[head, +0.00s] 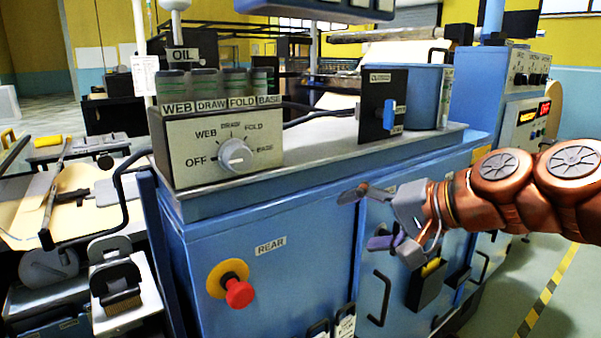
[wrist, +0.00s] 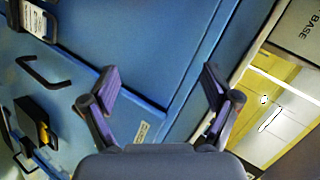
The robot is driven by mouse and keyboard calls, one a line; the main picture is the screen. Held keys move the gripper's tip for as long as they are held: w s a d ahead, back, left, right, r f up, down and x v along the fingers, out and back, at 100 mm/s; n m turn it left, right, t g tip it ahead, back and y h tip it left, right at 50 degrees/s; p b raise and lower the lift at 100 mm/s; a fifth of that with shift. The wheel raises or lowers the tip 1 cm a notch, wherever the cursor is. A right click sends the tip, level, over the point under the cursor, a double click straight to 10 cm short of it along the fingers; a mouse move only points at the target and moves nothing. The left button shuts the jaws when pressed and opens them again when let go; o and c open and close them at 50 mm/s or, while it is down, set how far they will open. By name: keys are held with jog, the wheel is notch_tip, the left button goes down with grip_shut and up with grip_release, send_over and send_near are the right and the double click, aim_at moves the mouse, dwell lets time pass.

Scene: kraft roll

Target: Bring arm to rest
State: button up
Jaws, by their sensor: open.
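My arm reaches in from the right in the head view. My gripper (head: 368,218) is in front of the blue machine cabinet (head: 315,262), near the edge of its top. Its fingers are spread apart with nothing between them. In the wrist view my gripper (wrist: 161,82) is open too, with blue cabinet panels (wrist: 150,35) beyond the fingers. I cannot tell the exact gap between fingertips and cabinet.
A control box with a selector knob (head: 235,155) stands on the cabinet, beside a dark panel with a blue switch (head: 389,114). A red emergency button (head: 239,292) sticks out in front. Black handles (head: 379,299) and a small black holder (head: 427,286) project below my gripper. Open floor (head: 545,290) lies right.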

jog(key=s+f+n+g+h, duration=0.25)
jog(key=s+f, duration=0.35)
jog(key=f, duration=0.3)
jog(key=s+f+n+g+h, duration=0.1)
jog(key=s+f+g+h, duration=0.15)
jog(key=s+f, duration=0.5)
jog(key=s+d+f+n+g+h, duration=0.1)
jog(key=s+d+f+g+h, duration=0.15)
jog(key=s+d+f, duration=0.35)
jog(key=s+d+f+g+h, duration=0.2)
jog(key=s+f+g, duration=0.15)
jog(key=s, duration=0.45)
notch_tip(320, 180, up, 12)
jog(key=w+t+p, duration=0.1)
jog(key=p, duration=1.1)
jog(key=shift+r+t, duration=0.15)
jog(key=shift+t, duration=0.15)
jog(key=shift+w, duration=0.1)
